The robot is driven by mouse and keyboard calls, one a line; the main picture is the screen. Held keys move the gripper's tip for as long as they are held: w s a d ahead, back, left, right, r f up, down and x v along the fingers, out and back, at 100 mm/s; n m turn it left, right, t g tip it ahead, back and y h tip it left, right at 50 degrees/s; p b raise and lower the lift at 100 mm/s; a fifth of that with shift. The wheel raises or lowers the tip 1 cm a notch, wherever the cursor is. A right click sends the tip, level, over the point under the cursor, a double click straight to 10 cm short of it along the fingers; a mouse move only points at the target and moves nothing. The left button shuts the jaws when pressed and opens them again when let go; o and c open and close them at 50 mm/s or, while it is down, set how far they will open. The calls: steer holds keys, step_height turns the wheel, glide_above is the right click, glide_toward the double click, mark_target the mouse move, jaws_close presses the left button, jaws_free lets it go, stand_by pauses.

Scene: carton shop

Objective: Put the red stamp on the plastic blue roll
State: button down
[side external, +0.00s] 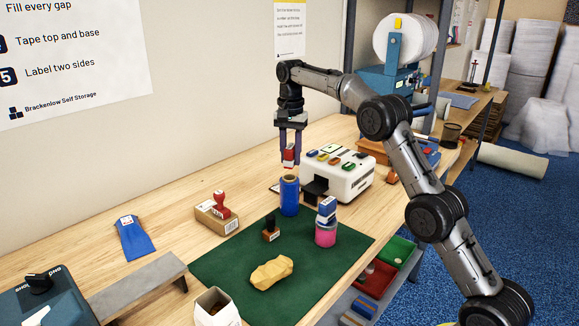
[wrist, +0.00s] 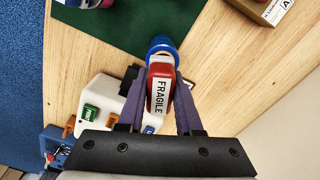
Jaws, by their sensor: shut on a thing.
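My gripper (side external: 290,157) is shut on a red stamp (side external: 289,156), with one finger on each side. In the wrist view the stamp (wrist: 160,90) shows a white label reading FRAGILE. The blue plastic roll (side external: 289,196) stands upright at the back edge of the green mat. The stamp hangs above the roll's top, with a small gap in the side view. In the wrist view the blue roll (wrist: 161,44) shows just beyond the stamp, partly hidden by it.
A white label machine (side external: 345,181) stands close to the right of the roll. On the green mat (side external: 225,270) are a pink roll (side external: 326,236) topped by a blue stamp (side external: 327,208), a dark stamp (side external: 271,232) and a tan lump (side external: 271,272). Another red-handled stamp (side external: 221,203) sits on a small carton (side external: 213,218).

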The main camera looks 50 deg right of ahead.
mark_target(289, 145)
steer(key=shift+w+f, duration=0.25)
steer(key=shift+f, duration=1.65)
steer(key=shift+f, duration=0.1)
steer(key=c, duration=0.6)
jaws_free()
step_height(289, 145, up, 6)
steer(key=shift+d+r, duration=0.1)
steer(key=shift+r, duration=0.75)
